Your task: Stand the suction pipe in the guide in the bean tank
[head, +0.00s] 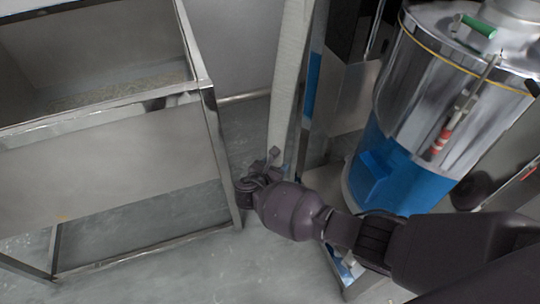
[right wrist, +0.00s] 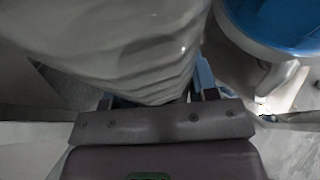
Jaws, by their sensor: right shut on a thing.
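The suction pipe (head: 288,90) is a long, pale, ribbed hose that runs from the top edge of the head view down to my right gripper (head: 263,168). My right gripper is shut on it near its visible lower part. In the right wrist view the pipe (right wrist: 130,50) fills the upper left, between the two fingers of the gripper (right wrist: 155,98). The bean tank (head: 205,84) is an open steel bin on a frame at the left. The pipe is outside the tank, to the right of its corner post. I cannot make out the guide. My left gripper is not in view.
A shiny steel and blue cylindrical machine (head: 415,85) with a green handle stands at the right, close to my right arm. A steel leg (head: 222,160) of the tank's frame is just left of the gripper. Grey floor (head: 190,270) is clear at the bottom.

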